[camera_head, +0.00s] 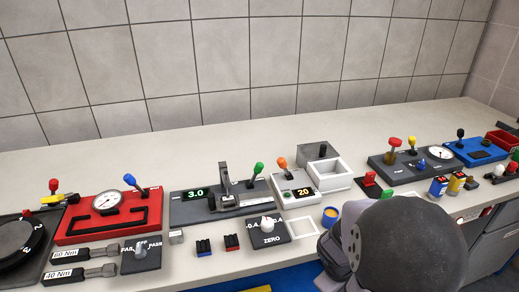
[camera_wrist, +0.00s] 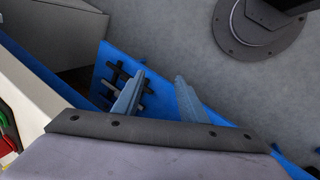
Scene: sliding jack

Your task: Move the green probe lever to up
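A lever with a green knob (camera_head: 259,168) stands at the right end of a dark grey panel (camera_head: 180,209) in the head view. Its stem leans slightly to the right, and I cannot read a label beside it. The panel also carries a 3.0 display (camera_head: 196,193) and an upright metal gauge with a scale. My gripper (camera_wrist: 158,78) shows in the wrist view with its two fingers apart and nothing between them. It points down over the floor and a blue surface, away from the lever. In the head view my arm hides the fingers.
An orange-knobbed lever (camera_head: 282,163) on a white box with a 20 display is close to the right. A blue-knobbed lever (camera_head: 130,152) is on the red panel to the left. A ZERO dial (camera_head: 267,225) and small blocks stand in front. The wall (camera_head: 230,60) is behind.

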